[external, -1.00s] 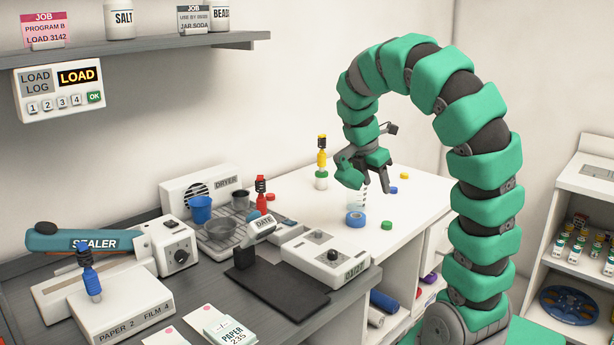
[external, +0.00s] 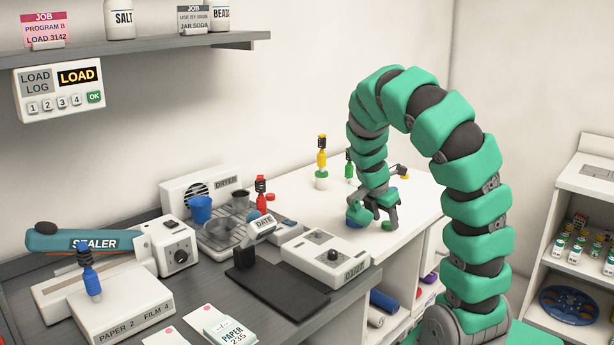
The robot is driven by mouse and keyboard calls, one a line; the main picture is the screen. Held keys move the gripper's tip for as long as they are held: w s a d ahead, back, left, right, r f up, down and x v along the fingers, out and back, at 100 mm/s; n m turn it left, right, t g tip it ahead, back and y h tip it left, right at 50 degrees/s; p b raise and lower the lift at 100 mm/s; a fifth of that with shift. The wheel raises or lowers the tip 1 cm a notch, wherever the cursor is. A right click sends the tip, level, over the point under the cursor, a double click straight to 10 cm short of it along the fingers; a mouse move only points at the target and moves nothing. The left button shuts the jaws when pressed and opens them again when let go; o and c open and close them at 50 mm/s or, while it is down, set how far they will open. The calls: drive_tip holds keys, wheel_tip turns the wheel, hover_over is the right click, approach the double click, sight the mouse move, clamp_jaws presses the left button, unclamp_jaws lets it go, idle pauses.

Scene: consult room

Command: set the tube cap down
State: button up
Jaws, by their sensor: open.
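My gripper (external: 376,214) is low over the white counter, pointing down with its jaws apart. A blue round cap-like piece (external: 353,221) is on the counter at its left finger, partly covered by it. A small green cap (external: 387,225) lies at the lower end of the right finger; I cannot tell whether they touch. A small yellow cap (external: 404,176) lies farther back, beside the wrist. Which of these is the tube cap I cannot tell. Nothing is clearly seen held between the jaws, and the space between them is partly hidden.
A yellow-handled stamp (external: 321,160) and a green-handled one (external: 349,166) stand behind the gripper. The date device (external: 325,258) and dryer rack (external: 225,235) are to the left. The white counter (external: 300,205) has free room left of the gripper.

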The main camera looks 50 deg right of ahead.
drive_tip(key=shift+d+f, duration=0.15)
drive_tip(key=shift+f, duration=0.25)
drive_tip(key=c, duration=1.1)
drive_tip(key=shift+c, duration=0.3)
drive_tip(key=shift+r, duration=0.1)
drive_tip(key=shift+r, duration=1.25)
drive_tip(key=s+a+r, duration=0.2)
drive_tip(key=s+a, duration=0.6)
drive_tip(key=s, duration=0.5)
drive_tip(key=shift+s+a+r+b, duration=0.2)
drive_tip(key=shift+s+b, duration=0.1)
drive_tip(key=shift+b, duration=0.15)
